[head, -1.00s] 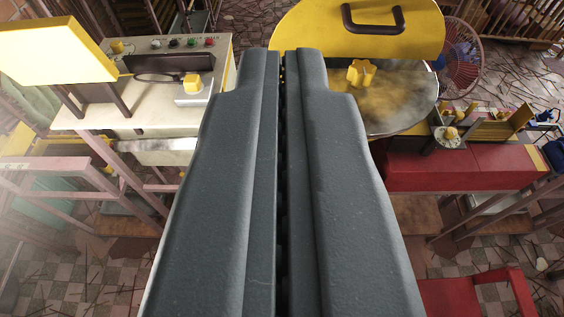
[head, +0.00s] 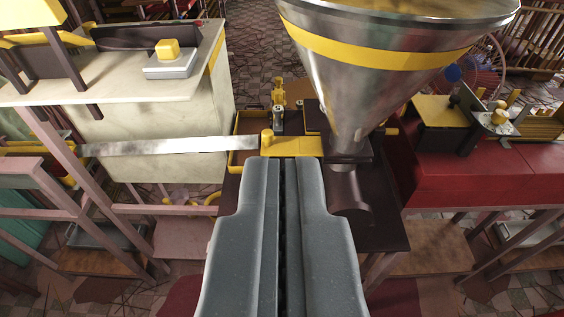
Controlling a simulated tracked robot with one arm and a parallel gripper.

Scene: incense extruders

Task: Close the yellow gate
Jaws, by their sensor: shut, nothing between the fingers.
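The yellow gate (head: 300,147) looks like a flat yellow plate with a small upright knob (head: 267,139) at its left end. It sticks out to the left from the neck of a steel hopper (head: 375,85), and its right end is hidden there. My gripper (head: 282,165) is shut and empty. Its tips appear just in front of the plate and slightly right of the knob, covering part of its near side. I cannot tell whether they touch.
A pale cabinet (head: 150,130) with a yellow button on a grey box (head: 170,60) stands at left. A metal strip (head: 170,147) runs from the left toward the gate. A red machine (head: 470,175) stands at right. A dark spout (head: 350,195) hangs below the hopper.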

